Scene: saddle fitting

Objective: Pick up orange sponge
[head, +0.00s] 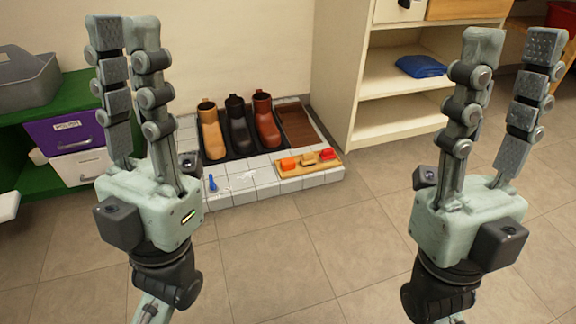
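The orange sponge (288,164) is a small block at the left end of a light wooden board (300,171) on the tiled platform, near its front right. A tan block (309,159) and a red block (328,154) sit in a row to its right. My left gripper (123,35) points up at the left, open and empty, its fingers partly overlapping in this view. My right gripper (514,45) points up at the right, open and empty, with a clear gap between its fingers. Both are well apart from the sponge.
Several boots (238,126) stand on a dark mat behind the board, beside a brown tray (298,124). A blue item (212,183) lies front left on the platform (245,193). A white shelf (385,83) stands right, a green shelf (70,100) left. The floor in front is clear.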

